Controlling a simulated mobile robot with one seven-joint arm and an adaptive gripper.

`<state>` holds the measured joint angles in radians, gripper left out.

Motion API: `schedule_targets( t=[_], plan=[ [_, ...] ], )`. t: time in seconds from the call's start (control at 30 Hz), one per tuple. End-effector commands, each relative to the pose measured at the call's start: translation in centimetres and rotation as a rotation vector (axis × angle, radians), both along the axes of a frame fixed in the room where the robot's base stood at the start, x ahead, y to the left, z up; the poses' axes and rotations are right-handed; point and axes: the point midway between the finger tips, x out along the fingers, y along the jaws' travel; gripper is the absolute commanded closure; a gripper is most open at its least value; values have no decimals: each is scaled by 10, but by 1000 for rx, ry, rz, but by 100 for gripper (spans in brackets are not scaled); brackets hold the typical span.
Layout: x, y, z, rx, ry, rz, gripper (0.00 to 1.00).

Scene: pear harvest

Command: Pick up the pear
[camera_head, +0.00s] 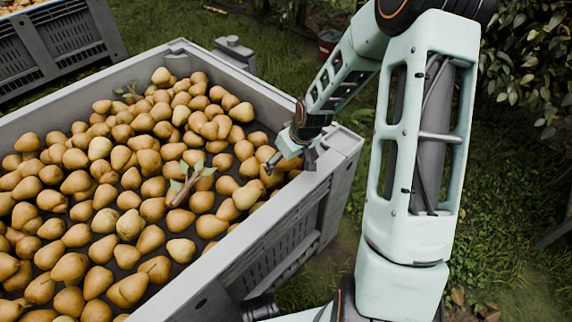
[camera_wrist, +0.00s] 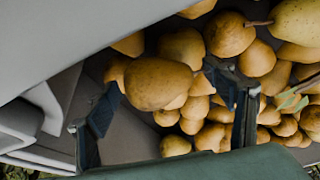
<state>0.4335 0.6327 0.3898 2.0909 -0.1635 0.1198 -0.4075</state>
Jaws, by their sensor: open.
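Many brown-yellow pears (camera_head: 130,224) fill a large grey crate (camera_head: 267,240) in the head view. My gripper (camera_head: 291,163) is over the crate's right corner, just inside the rim, close to the pears there. In the wrist view my gripper (camera_wrist: 170,112) is open, with one dark finger on each side. One larger-looking pear (camera_wrist: 158,83) shows between the fingers, nearer the left one, beside the grey crate wall. I cannot tell whether a finger touches it. Other pears lie behind it and to the right.
The crate's grey wall and rim (camera_wrist: 90,35) run close along my gripper. Twigs with green leaves (camera_head: 190,182) lie on the pears. Another crate (camera_head: 58,42) stands at the upper left. Leafy bushes (camera_head: 535,60) are at the right, over grass.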

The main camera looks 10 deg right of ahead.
Motion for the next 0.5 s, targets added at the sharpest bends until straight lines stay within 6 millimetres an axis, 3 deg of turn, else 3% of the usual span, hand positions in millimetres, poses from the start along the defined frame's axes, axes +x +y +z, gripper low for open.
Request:
schedule_targets(
  t=[0.13, 0.5],
  plan=[
    [0, 0, 2, 0, -1, 0, 24],
    [0, 0, 2, 0, -1, 0, 65]
  ],
)
